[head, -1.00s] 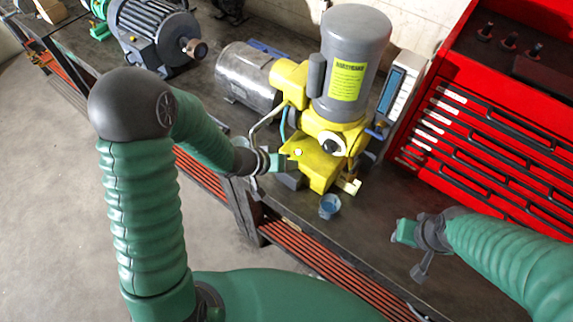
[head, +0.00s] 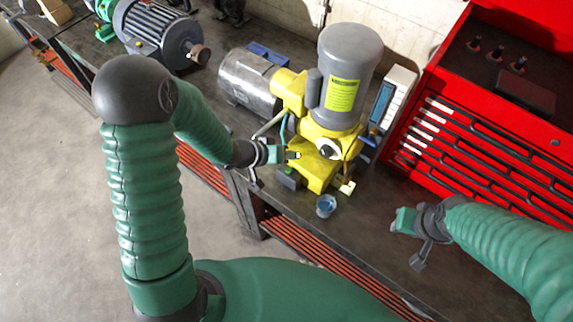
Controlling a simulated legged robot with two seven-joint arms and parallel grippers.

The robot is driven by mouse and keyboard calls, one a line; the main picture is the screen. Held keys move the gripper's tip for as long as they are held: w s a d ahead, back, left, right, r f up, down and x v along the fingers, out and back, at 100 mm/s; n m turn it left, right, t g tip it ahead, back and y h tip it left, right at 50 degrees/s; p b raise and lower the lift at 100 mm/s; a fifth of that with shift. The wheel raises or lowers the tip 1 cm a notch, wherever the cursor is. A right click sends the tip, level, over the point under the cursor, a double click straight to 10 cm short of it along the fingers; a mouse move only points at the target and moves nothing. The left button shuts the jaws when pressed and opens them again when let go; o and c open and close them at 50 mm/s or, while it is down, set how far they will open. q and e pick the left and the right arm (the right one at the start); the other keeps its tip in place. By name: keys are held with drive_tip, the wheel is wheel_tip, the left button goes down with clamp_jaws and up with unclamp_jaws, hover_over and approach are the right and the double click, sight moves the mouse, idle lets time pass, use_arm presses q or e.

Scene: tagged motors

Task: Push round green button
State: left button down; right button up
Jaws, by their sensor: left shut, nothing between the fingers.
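A yellow machine (head: 318,170) with a grey upright motor (head: 350,65) stands on the dark workbench. I cannot make out a round green button; a small pale and dark spot (head: 295,155) shows on the machine's left front, beside my fingertips. My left gripper (head: 277,154) is shut and empty, pointing right at that spot. Whether it touches the machine I cannot tell. My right gripper (head: 403,221) is away from the machine, over the bench at the right; its finger gap is not clear.
A red tool chest (head: 475,150) stands at the right. A silver motor (head: 246,80) and a grey-blue motor (head: 158,35) are behind left. A small blue cup (head: 326,206) sits near the front edge of the bench (head: 350,232).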

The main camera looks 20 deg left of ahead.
drive_tip(key=shift+f, duration=0.1)
drive_tip(key=shift+a, duration=0.1)
clamp_jaws()
idle(1.5)
